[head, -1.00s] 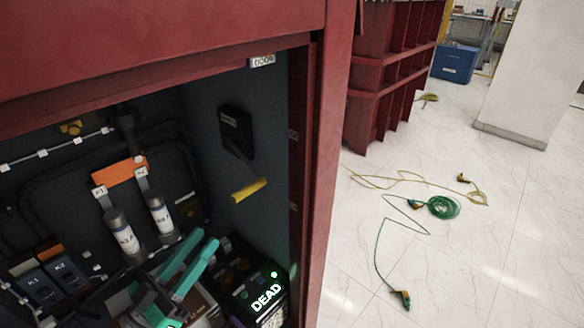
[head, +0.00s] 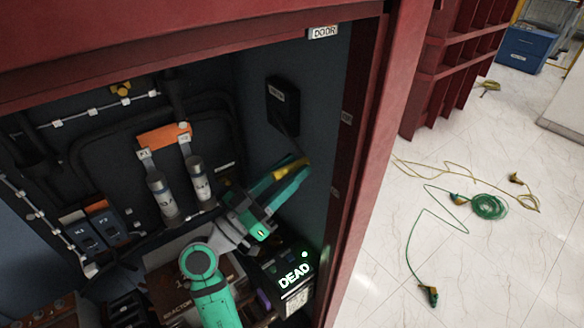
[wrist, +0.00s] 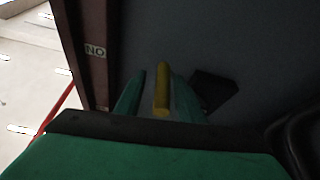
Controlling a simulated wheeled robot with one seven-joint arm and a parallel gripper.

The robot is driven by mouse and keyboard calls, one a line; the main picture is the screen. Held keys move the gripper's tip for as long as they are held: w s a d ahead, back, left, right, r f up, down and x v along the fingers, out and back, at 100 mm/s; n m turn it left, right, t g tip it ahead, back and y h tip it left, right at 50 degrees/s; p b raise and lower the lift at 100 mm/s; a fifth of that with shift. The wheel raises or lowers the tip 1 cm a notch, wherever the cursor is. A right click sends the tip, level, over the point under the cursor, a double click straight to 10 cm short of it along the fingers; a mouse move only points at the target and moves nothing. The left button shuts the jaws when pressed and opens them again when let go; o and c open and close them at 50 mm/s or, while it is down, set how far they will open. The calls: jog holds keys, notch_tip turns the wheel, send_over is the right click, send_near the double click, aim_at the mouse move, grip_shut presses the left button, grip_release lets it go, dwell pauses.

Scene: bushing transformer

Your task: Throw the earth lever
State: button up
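The earth lever has a black housing (head: 283,105) on the cabinet's right inner wall and a yellow handle (head: 291,168) below it. My green gripper (head: 294,174) is inside the cabinet with its fingertips at the handle. In the wrist view, the yellow handle (wrist: 162,90) stands between my two spread fingers (wrist: 158,95), closer to the right one. A gap shows on the left side; contact on the right cannot be told. The dark housing (wrist: 213,88) lies behind the right finger. In the head view, the fingers partly hide the handle.
A lit DEAD display (head: 294,276) sits below my gripper. Two grey cylinders (head: 200,180) under an orange bar (head: 164,136) stand to the left. The red cabinet post (head: 350,160) is close on the right. Green and yellow cables (head: 488,206) lie on the floor outside.

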jog(key=shift+w+r, duration=0.15)
jog(key=shift+w, duration=0.15)
grip_shut()
jog(key=shift+d, duration=0.1)
